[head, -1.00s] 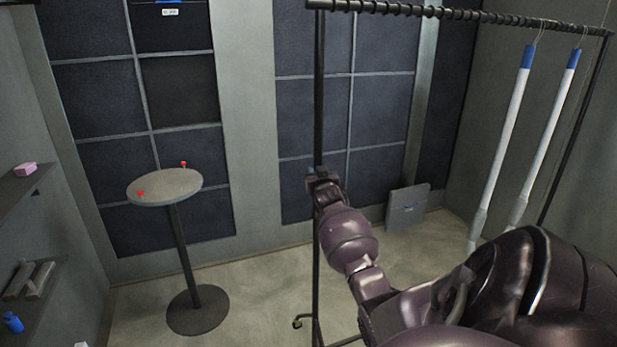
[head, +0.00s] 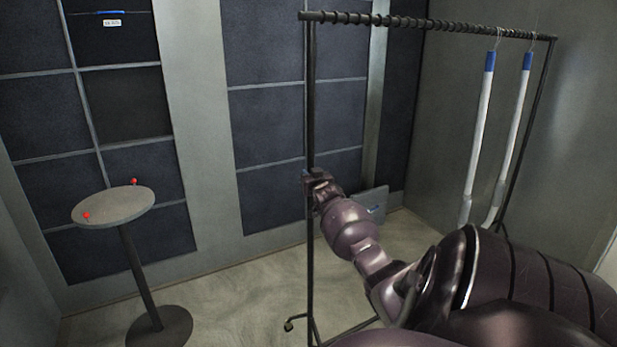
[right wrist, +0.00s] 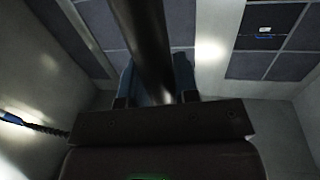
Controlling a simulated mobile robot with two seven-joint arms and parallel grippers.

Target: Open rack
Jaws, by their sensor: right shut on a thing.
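The rack is a black wheeled garment rack (head: 310,120) with a horizontal top rail. Its near left upright stands in the middle of the head view. My right gripper (head: 316,176) is shut on this upright at about mid-height. In the right wrist view, the dark upright (right wrist: 145,40) runs between the two bluish fingers of my right gripper (right wrist: 152,85). Two white tubes with blue tops (head: 478,130) hang from the right end of the rail. My left gripper is not in view.
A round grey table (head: 113,207) with two small red-topped items stands left of the rack. Behind is a wall of dark panels (head: 270,120). A grey flat box (head: 370,203) leans at the wall behind my right arm. Floor between table and rack is clear.

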